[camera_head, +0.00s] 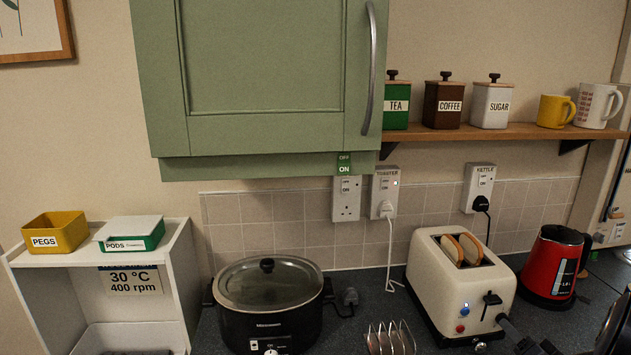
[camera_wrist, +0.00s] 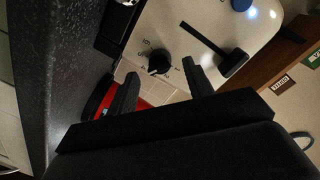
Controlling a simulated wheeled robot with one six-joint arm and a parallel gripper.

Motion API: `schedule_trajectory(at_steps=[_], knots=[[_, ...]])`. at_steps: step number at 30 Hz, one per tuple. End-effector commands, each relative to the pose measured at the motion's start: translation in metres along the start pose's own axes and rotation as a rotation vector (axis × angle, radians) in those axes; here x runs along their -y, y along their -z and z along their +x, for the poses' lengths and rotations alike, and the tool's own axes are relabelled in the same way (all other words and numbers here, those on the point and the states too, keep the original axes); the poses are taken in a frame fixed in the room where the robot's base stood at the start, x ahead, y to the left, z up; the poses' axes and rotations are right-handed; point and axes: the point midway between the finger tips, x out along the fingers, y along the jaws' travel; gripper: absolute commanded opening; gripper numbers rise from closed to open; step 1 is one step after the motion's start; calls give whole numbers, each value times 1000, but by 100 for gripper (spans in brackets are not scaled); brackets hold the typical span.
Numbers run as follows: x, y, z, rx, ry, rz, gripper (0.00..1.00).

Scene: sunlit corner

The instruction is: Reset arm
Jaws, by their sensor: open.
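My gripper (camera_head: 524,344) is at the bottom edge of the head view, just right of the front of the cream toaster (camera_head: 430,278). In the wrist view my gripper (camera_wrist: 160,86) has its two dark fingers apart with nothing between them. Past the fingers are the toaster's front (camera_wrist: 165,22), its dark knob (camera_wrist: 158,62) and its black lever (camera_wrist: 232,62). A blue button (camera_wrist: 241,4) has a bright light beside it. Two bread slices (camera_head: 462,248) stand in the toaster's slots. Most of my arm is out of view.
A red kettle (camera_head: 552,266) stands right of the toaster. A toast rack (camera_head: 394,340) and a black slow cooker (camera_head: 268,308) are to the left. A green cupboard (camera_head: 265,60) and a wooden shelf (camera_head: 500,132) with canisters and mugs are above.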

Motion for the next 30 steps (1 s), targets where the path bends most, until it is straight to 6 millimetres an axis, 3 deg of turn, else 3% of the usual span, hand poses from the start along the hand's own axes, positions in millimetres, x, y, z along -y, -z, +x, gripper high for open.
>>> schedule_trajectory(at_steps=[13, 15, 30], knots=[[-1, -1, -84, -2, -3, 1, 49], [2, 0, -64, 4, 5, 0, 49], [2, 0, 33, 2, 3, -1, 49]])
